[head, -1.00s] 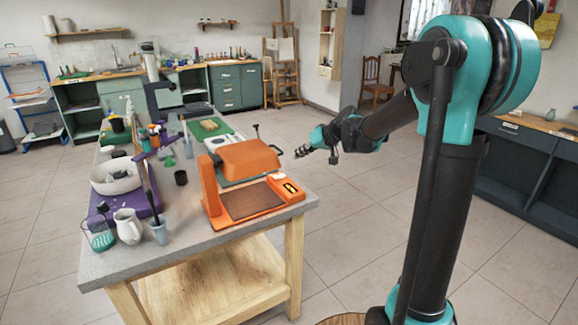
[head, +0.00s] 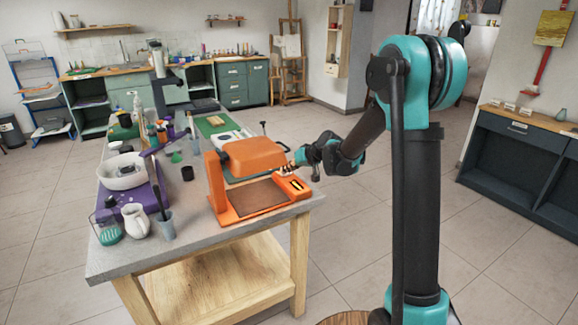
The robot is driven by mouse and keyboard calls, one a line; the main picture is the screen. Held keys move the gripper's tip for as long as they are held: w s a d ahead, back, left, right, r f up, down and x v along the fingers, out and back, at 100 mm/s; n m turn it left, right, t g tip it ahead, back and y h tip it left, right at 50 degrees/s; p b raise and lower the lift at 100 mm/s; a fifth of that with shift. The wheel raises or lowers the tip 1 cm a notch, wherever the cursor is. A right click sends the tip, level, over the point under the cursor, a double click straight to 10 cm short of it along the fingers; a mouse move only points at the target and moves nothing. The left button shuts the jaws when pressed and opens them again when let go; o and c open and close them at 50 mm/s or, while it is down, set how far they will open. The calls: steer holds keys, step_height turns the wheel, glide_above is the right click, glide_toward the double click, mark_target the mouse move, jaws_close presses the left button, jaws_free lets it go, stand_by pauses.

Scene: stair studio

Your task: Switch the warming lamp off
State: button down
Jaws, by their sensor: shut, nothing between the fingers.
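The warming lamp (head: 252,154) is an orange unit on the near right part of the workbench. It has an upright post at its left, a broad hood and a base with a flat brown pad (head: 255,197). A raised orange control panel (head: 299,190) with a dark inset and a small yellow mark is on the base's right side. My gripper (head: 287,169) is shut and empty, at the far end of this panel. It covers the spot where a small pale part showed before. I cannot tell whether it touches the panel, and no glow is visible.
The grey workbench (head: 190,238) also holds a white bowl (head: 122,172), a white jug (head: 135,221), a cup with a brush (head: 167,226) and several bottles at its left. A dark cabinet (head: 520,150) stands at the right wall.

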stand_by(0.3)
steer(key=shift+s+a+f+n+t+h, duration=0.4)
steer(key=shift+a+f+n+h, duration=0.1)
steer(key=shift+f+h, duration=0.1)
steer(key=shift+w+d, duration=0.15)
steer(key=shift+r, duration=0.1)
steer(key=shift+w+d+r, duration=0.15)
steer(key=shift+w+d, duration=0.3)
steer(key=shift+d, duration=0.2)
steer(key=r, duration=0.4)
steer(key=shift+s+d+r, duration=0.1)
steer(key=shift+d+r, duration=0.2)
steer(key=v, duration=0.9)
steer(key=shift+s+a, duration=0.3)
steer(key=shift+s, duration=0.05)
steer(key=shift+r, duration=0.1)
